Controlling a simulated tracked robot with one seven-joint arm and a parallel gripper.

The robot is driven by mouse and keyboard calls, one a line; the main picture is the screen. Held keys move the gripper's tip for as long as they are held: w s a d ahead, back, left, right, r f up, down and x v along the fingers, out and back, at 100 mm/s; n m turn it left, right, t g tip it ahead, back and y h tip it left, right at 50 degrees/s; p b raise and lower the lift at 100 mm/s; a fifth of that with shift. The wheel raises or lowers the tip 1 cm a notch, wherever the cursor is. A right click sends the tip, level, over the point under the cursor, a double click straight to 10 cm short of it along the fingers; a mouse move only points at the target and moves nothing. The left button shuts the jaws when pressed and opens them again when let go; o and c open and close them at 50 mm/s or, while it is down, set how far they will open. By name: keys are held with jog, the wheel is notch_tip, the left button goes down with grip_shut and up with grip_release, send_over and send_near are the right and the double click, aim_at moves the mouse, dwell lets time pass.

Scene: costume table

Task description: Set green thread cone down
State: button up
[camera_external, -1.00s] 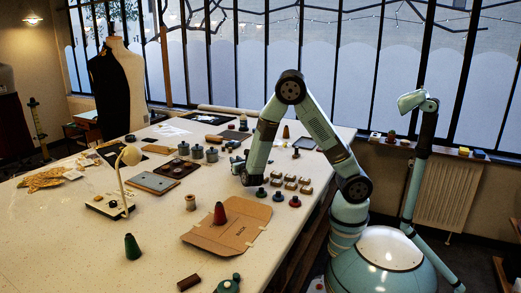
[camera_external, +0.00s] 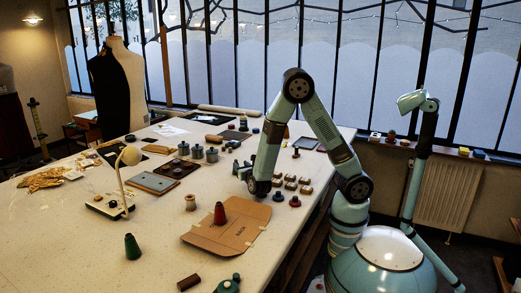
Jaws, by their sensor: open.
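The green thread cone (camera_external: 132,247) stands upright on the white table near its front left, with nothing touching it. My gripper (camera_external: 236,169) is open and apart from the cone, well to its right and farther back, above the table. It points left, and the fingers are small in the picture. I see nothing held between them.
A dark red cone (camera_external: 220,213) stands on a flat cardboard piece (camera_external: 244,232). A thread spool (camera_external: 190,203), a white lamp (camera_external: 124,190) and a dark brown block (camera_external: 188,282) are nearby. Several small pale blocks (camera_external: 291,185) lie right of my gripper. Table around the green cone is clear.

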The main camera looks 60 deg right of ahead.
jog(key=v, duration=0.4)
jog(key=s+d+r+m+g, duration=0.4)
jog(key=s+d+m+g, duration=0.2)
jog(key=s+d+m, duration=0.15)
jog(key=s+d+r+m+g, duration=0.4)
jog(key=s+d+m+g, duration=0.2)
jog(key=d+m, duration=0.2)
jog(key=s+a+r+m+t+y, duration=0.3)
jog(key=s+a+r+m+y, duration=0.3)
jog(key=s+r+m+y, duration=0.4)
jog(key=s+m+y, duration=0.1)
jog(key=s+m, duration=0.1)
jog(key=m, duration=0.1)
jog(key=shift+s+a, duration=0.15)
jog(key=shift+a, duration=0.1)
